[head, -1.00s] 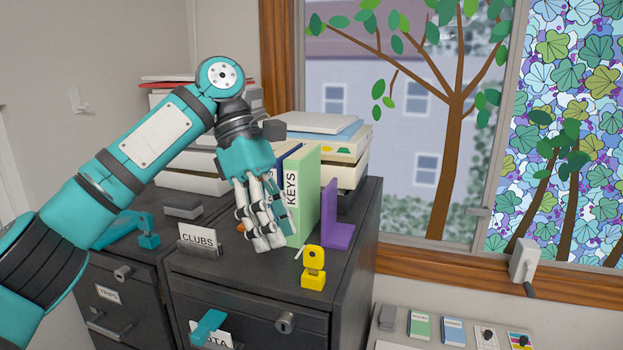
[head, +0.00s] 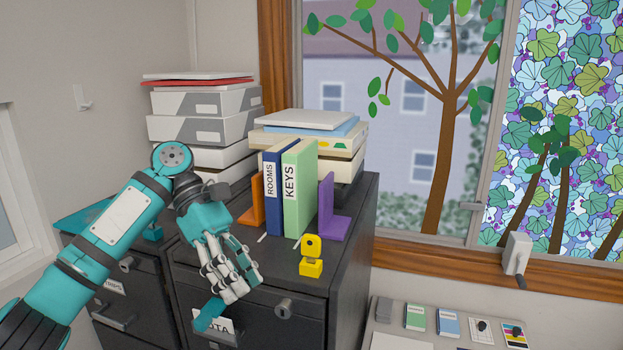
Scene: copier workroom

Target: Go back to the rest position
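My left gripper (head: 241,288) reaches in from the left and hangs low in front of the top edge of the dark filing cabinet (head: 345,265). Its jointed grey fingers point down and look parted, with nothing held between them. It is apart from the blue ROOMS binder (head: 273,195) and the green KEYS binder (head: 299,190), which stand upright between an orange bookend (head: 257,203) and a purple bookend (head: 335,210). My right gripper is out of view. The CLUBS card is not visible now; my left arm covers that area.
A yellow object (head: 311,258) stands at the cabinet's front edge, close right of my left gripper. Stacked boxes (head: 205,130) and papers (head: 305,120) stand behind. A low pale surface (head: 395,340) at lower right carries several small items. The window lies at the back right.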

